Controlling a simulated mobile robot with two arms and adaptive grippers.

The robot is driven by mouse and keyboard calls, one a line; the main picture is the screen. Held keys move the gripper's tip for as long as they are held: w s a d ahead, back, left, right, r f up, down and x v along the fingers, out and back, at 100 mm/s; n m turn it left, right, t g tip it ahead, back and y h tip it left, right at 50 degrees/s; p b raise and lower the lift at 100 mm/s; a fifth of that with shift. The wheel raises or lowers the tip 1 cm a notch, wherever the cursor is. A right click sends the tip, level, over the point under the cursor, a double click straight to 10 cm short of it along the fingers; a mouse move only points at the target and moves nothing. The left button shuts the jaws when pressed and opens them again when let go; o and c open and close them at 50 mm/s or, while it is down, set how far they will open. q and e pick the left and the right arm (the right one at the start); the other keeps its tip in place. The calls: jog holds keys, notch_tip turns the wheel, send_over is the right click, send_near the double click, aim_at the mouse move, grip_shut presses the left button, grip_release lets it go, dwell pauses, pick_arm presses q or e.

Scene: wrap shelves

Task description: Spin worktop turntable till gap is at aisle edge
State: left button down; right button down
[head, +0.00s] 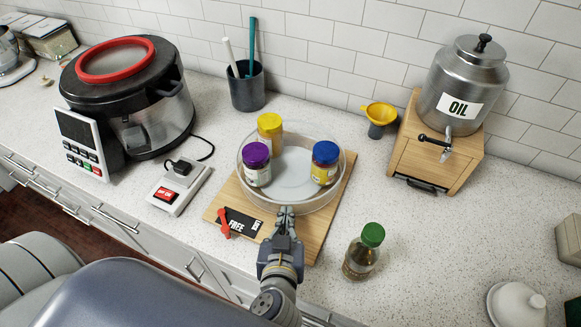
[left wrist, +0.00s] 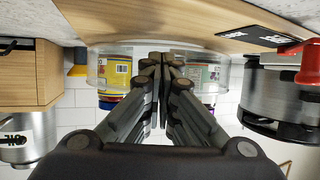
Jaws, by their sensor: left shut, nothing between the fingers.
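The round clear-walled turntable (head: 290,190) sits on a wooden board (head: 340,200). Inside it stand a yellow-lidded jar (head: 270,130) at the back, a purple-lidded jar (head: 257,164) at left and a blue-lidded jar (head: 325,163) at right. The bare stretch of its floor faces the front, between the purple and blue jars. My left gripper (head: 284,212) is shut and empty, its tips at the front wall; I cannot tell whether they touch. In the left wrist view the closed fingers (left wrist: 160,62) point at the wall. My right gripper is out of view.
A red lever (head: 222,222) sits by a black "FREE" plate (head: 240,224) on the board's front left. A green-capped bottle (head: 363,252) stands front right. A cooker (head: 130,95), switch box (head: 180,186), pen cup (head: 246,86), yellow funnel (head: 379,115) and oil dispenser (head: 463,85) stand around.

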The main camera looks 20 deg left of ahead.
aim_at(275, 208)
pick_arm(q)
jog(key=shift+a, duration=0.1)
jog(key=shift+a, duration=0.35)
jog(key=shift+s+a, duration=0.1)
jog(key=shift+a, duration=1)
jog(key=shift+s, duration=0.1)
jog(key=shift+s+d+f+b, duration=0.15)
jog(key=shift+s+b, duration=0.15)
jog(key=shift+s, duration=0.35)
jog(key=shift+s+b, duration=0.5)
jog(key=shift+s, duration=0.5)
jog(key=shift+v, duration=3.85)
